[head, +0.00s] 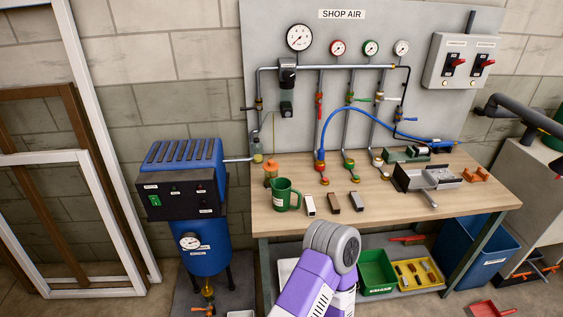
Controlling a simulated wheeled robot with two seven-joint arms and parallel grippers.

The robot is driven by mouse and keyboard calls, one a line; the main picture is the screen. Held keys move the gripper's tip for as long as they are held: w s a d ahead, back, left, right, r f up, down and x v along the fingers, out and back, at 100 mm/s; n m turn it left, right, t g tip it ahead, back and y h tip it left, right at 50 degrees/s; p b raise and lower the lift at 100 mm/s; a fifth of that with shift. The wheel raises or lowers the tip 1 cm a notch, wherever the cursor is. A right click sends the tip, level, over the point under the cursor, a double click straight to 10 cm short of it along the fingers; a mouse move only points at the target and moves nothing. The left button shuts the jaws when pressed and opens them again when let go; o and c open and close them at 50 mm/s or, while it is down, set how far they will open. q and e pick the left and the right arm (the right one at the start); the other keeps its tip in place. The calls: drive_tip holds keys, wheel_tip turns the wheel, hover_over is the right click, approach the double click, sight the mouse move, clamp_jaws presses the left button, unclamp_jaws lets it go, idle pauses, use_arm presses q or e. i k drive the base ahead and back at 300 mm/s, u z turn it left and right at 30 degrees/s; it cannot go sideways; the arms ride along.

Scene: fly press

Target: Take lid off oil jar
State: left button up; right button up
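A small jar with an orange top (271,173) stands at the left end of the wooden workbench, behind and left of a dark green mug (286,195). It looks like the oil jar; its lower part is partly hidden, and no lettering on it can be read. The orange top appears to sit on it, but its edge is too small to make out. Neither of my grippers is in view. Only a purple and grey link of my own arm shows at the bottom middle, in front of the bench, and nothing touches the jar.
Several small blocks (332,203) lie along the front of the workbench (400,215). A grey metal vise-like fixture (432,178) stands at right. A pipe panel (350,50) rises behind. A blue compressor (187,190) stands left of the bench. A green bin (378,288) is below.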

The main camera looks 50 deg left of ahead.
sight(270, 165)
drive_tip(key=u, duration=0.6)
drive_tip(key=i, duration=0.7)
drive_tip(key=u, duration=0.8)
